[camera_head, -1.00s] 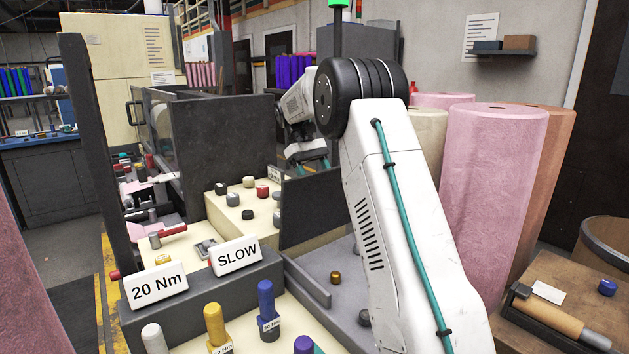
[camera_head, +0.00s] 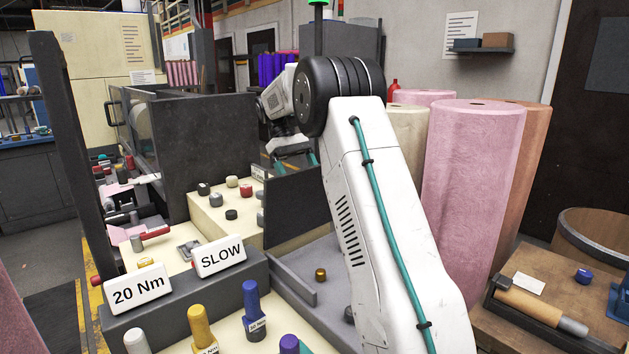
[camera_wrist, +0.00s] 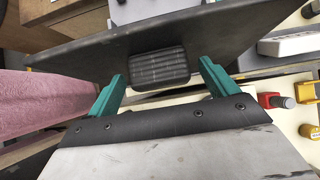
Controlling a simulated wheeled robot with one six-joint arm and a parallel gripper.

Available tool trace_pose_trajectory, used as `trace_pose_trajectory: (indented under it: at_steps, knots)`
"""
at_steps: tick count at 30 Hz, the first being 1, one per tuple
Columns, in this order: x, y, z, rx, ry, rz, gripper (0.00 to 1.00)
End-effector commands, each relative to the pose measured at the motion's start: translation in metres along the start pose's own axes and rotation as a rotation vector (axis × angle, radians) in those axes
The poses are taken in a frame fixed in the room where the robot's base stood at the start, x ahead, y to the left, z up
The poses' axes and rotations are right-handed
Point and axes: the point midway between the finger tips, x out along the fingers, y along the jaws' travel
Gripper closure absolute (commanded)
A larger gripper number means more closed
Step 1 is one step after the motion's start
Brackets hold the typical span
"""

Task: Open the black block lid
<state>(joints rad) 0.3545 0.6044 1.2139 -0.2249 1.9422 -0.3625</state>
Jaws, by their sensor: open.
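A black ribbed block (camera_wrist: 158,70) sticks out from a dark panel (camera_wrist: 225,32) in the wrist view. I cannot tell for sure whether this panel is the lid. My gripper (camera_wrist: 161,76) is open, with one teal finger on each side of the block. The block lies between the fingertips, with small gaps visible on both sides. In the head view, the gripper's teal parts show only partly behind my white arm, and the block cannot be made out there.
A dark machine cover (camera_head: 222,138) stands behind the cream control panel with its knobs. Signs reading SLOW (camera_head: 219,256) and 20 Nm (camera_head: 138,289) stand nearer. A pink felt roll (camera_head: 470,190) stands close right of my arm. A wooden table (camera_head: 545,275) is at the right.

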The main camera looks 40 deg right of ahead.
Motion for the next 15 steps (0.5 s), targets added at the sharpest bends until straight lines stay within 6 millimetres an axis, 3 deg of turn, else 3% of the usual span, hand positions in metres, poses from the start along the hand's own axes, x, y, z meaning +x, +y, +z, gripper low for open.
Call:
trace_pose_trajectory:
  at_steps: [4, 15]
  knots:
    - [-0.018, 0.0, 0.014, 0.001, 0.002, 0.001, 0.15]
    - [0.015, -0.022, 0.067, -0.001, 0.0, 0.0, 0.15]
